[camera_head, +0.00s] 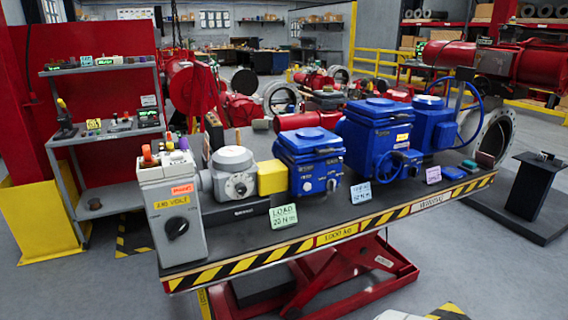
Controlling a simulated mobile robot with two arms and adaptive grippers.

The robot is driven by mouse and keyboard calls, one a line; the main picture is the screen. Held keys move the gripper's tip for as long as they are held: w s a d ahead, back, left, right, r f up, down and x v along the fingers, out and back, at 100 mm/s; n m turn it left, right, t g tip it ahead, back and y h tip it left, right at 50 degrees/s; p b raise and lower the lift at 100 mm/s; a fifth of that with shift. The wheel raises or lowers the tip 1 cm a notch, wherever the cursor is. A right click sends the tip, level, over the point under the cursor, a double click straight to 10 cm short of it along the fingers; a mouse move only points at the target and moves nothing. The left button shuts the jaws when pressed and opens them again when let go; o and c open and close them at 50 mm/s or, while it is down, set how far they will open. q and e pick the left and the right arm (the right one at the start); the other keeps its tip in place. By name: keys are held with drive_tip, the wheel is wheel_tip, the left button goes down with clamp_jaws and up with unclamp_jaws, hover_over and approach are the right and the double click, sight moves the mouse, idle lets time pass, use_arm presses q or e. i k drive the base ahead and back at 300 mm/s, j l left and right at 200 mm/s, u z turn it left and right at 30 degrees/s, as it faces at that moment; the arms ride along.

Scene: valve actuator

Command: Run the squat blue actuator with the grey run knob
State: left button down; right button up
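Several blue actuators stand on the lift table (330,225). The nearest blue one (309,165) is low and boxy, with two small round knobs on its front; one looks pale grey (307,187), but the colour is hard to tell at this size. A taller blue actuator (372,135) with a blue handwheel low on its front stands right of it. A third blue unit (432,125) with a large side handwheel stands further right. Neither of my grippers is in view.
A grey control box (170,205) marked 230 VOLT, with a black knob, stands at the table's left end. Beside it are a grey round-topped unit (234,175) and a yellow block (271,177). Cards (283,215) stand along the front edge. A shelf (104,137) is at left.

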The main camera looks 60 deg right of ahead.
sight(331, 183)
drive_tip(key=z, duration=1.85)
